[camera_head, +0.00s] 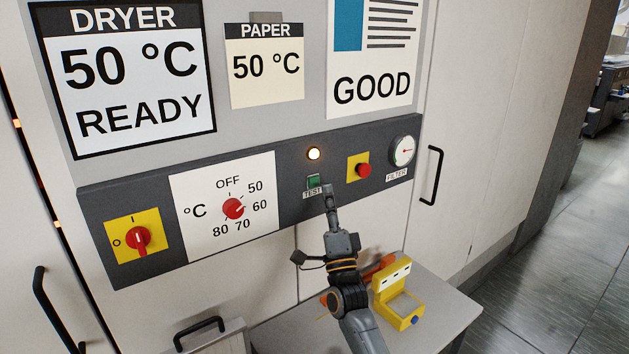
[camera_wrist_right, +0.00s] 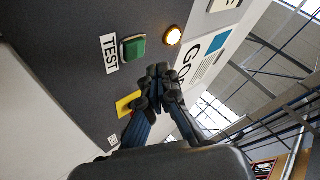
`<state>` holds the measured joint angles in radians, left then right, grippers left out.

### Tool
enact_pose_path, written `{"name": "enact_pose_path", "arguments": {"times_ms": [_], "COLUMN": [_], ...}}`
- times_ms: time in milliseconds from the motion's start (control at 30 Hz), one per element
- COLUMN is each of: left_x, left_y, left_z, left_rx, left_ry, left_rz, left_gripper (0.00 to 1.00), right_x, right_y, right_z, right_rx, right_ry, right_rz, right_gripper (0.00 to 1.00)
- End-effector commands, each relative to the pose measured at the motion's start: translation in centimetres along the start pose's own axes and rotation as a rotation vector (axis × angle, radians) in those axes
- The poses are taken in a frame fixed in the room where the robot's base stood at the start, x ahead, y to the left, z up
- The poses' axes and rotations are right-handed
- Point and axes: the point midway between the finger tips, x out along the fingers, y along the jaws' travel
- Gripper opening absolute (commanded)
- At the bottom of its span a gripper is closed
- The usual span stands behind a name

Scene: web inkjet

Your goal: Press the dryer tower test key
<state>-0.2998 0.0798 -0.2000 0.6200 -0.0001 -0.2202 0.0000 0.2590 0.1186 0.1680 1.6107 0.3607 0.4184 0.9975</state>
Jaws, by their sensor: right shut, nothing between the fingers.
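The green test key (camera_head: 314,181) sits on the dark control panel of the dryer tower, above a white TEST label (camera_head: 312,192). It also shows in the right wrist view (camera_wrist_right: 134,47), with a lit lamp (camera_wrist_right: 172,35) beside it. My right gripper (camera_head: 329,190) is shut and empty, just below and right of the key in the head view. In the right wrist view its fingertips (camera_wrist_right: 161,72) are together, apart from the key in the picture; the exact gap to the panel cannot be told. My left gripper is not in view.
The lit lamp (camera_head: 313,154) is above the key. A red button on a yellow plate (camera_head: 353,177) and a filter gauge (camera_head: 403,150) are to the right. A temperature dial (camera_head: 233,208) and red switch (camera_head: 141,239) are left. A yellow device (camera_head: 392,292) stands on a grey table (camera_head: 452,307) below.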

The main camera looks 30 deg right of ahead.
Motion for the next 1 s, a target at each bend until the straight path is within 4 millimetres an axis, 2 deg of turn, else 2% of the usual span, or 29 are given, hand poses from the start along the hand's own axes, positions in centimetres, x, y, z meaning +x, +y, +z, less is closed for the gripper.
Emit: {"name": "enact_pose_path", "arguments": {"times_ms": [200, 400, 1000], "left_x": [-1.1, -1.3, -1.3], "left_y": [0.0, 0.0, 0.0], "left_z": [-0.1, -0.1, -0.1], "left_rx": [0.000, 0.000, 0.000], "left_ry": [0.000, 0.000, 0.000], "left_rz": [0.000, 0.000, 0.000], "left_gripper": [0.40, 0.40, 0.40], "right_x": [-1.4, -2.2, -2.2], "right_y": [-1.3, -1.7, -1.7], "right_z": [-1.2, -1.7, -1.7], "right_rx": [-0.002, -0.001, 0.000], "right_ry": [-0.001, 0.000, 0.000], "right_rz": [0.001, 0.000, 0.000], "right_gripper": [0.00, 0.00, 0.00]}}
